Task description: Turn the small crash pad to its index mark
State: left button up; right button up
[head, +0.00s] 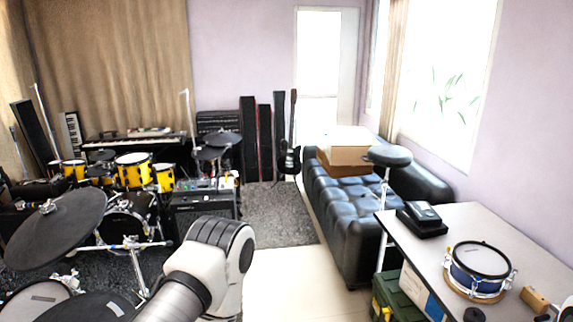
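No pad is clearly marked as the small crash pad. A dark cymbal-like pad (55,230) with a bright center fitting is tilted at the left. Below it, a dark round pad (85,309) with a pale mark is cut off by the bottom edge. A round grey-green pad (389,155) tops a thin stand at the right, in front of the sofa. I cannot make out an index mark for certain. A white and dark link of my arm rises at the bottom center. Neither gripper shows in this view.
A mesh drum pad (35,302) sits at the lower left. A table (425,238) at the right bears a blue drum (478,265) and a black box (421,219). A black amplifier (203,206) and black sofa (350,205) stand behind. Pale floor (285,275) is clear between.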

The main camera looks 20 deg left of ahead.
aim_at(41, 241)
jog(key=i+j+u, duration=0.1)
jog(key=i+u, duration=0.3)
jog(key=i, duration=0.55)
jog(key=i+l+u, duration=0.2)
jog(key=i+u, duration=0.2)
jog(key=i, duration=0.5)
jog(key=i+u, duration=0.3)
jog(key=i, duration=0.35)
jog(key=i+l+u, duration=0.3)
jog(key=i, duration=0.35)
jog(key=i+u, duration=0.1)
jog(key=u, duration=0.75)
jog(key=i+l+u, duration=0.1)
jog(key=u, duration=0.35)
jog(key=i+l+u, duration=0.1)
jog(key=u, duration=0.3)
jog(key=l+u, duration=0.1)
jog(key=u, duration=0.35)
jog(key=l+u, duration=0.1)
jog(key=u, duration=0.3)
jog(key=i+l, duration=0.05)
